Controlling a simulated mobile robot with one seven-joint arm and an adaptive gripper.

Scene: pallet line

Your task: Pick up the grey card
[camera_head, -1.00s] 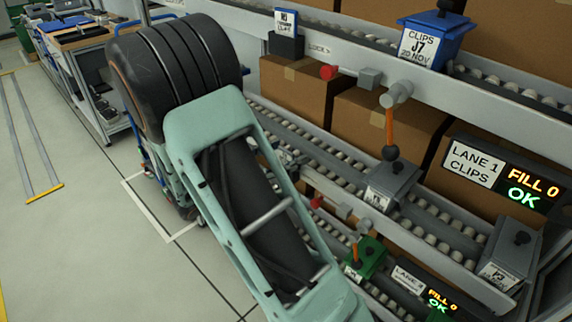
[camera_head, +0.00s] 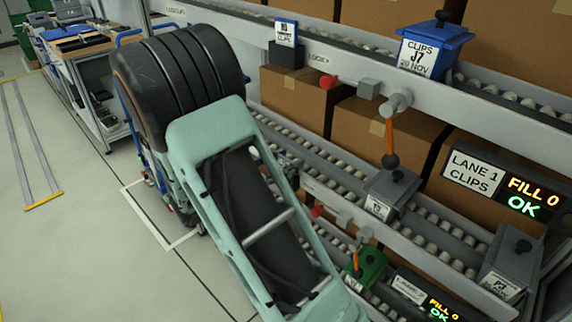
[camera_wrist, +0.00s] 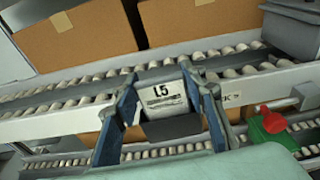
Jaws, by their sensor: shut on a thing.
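In the wrist view, a pale card marked L5 (camera_wrist: 162,95) with a grey edge stands between the two blue fingers of my gripper (camera_wrist: 168,92). My gripper is shut on this card. A dark block-shaped holder (camera_wrist: 172,128) is right below the card at the shelf's front rail; I cannot tell whether the card's lower edge is still inside it.
A blue-edged card (camera_head: 286,33) stands in a dark holder on the upper rail. A blue bin (camera_head: 435,47), grey bins (camera_head: 391,193) and a green bin (camera_head: 366,268) sit on roller lanes. A red knob (camera_wrist: 278,106) is right of my gripper.

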